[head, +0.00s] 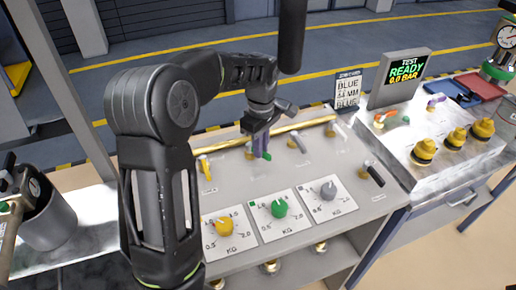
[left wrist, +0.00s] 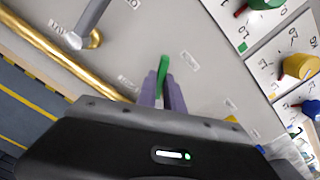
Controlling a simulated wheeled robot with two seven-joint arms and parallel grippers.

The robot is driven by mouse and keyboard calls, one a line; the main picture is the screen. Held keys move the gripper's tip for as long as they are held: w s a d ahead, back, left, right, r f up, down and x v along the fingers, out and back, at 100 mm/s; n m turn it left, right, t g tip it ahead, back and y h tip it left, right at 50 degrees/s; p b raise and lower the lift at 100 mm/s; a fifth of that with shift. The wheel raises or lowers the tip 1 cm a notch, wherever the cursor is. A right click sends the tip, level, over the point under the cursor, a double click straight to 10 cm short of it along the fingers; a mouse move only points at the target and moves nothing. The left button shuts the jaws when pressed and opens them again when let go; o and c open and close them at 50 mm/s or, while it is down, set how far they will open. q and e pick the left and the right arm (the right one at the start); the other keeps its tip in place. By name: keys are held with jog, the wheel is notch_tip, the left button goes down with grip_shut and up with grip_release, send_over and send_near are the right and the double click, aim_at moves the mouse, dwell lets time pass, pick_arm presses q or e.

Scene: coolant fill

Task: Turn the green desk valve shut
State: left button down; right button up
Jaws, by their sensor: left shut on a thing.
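The green desk valve shows only as its green handle (head: 267,156) in the head view, on the grey desk in front of the brass pipe. In the left wrist view the green handle (left wrist: 163,68) stands between the two purple fingertips. My left gripper (head: 261,146) points down over it and is shut on it; the fingers also show in the left wrist view (left wrist: 162,92). The fingers and gripper body hide the valve's base. My right gripper is in neither view.
A yellow lever (head: 206,169) is left of the gripper and a grey lever (head: 297,140) right of it. The brass pipe (head: 300,126) runs behind. Dial cards with a yellow knob (head: 224,226), green knob (head: 279,208) and grey knob (head: 328,189) lie in front. A screen (head: 406,72) reads READY, 0.0 BAR.

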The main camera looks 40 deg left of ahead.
pick_arm(q)
jog(key=n, duration=0.1)
jog(key=w+n, duration=0.1)
jog(key=n, duration=0.1)
jog(key=shift+w+a+r+n, duration=0.1)
jog(key=shift+w+n, duration=0.1)
jog(key=shift+n, duration=0.1)
jog(key=n, duration=0.1)
jog(key=n+p, duration=0.1)
jog(key=shift+w+a+n, duration=0.15)
jog(key=shift+w+n, duration=0.25)
jog(key=n, duration=0.1)
jog(key=w+n+p, duration=0.1)
jog(key=n, duration=0.1)
jog(key=shift+a, duration=0.35)
jog(key=shift+w+a+n, duration=0.15)
jog(key=shift+n, duration=0.45)
jog(key=shift+w+a+n, duration=0.1)
jog(key=shift+a+n, duration=0.05)
jog(key=shift+n, duration=0.45)
jog(key=shift+p, duration=0.3)
jog(key=c, duration=1.5)
grip_release()
jog(key=shift+o, duration=0.2)
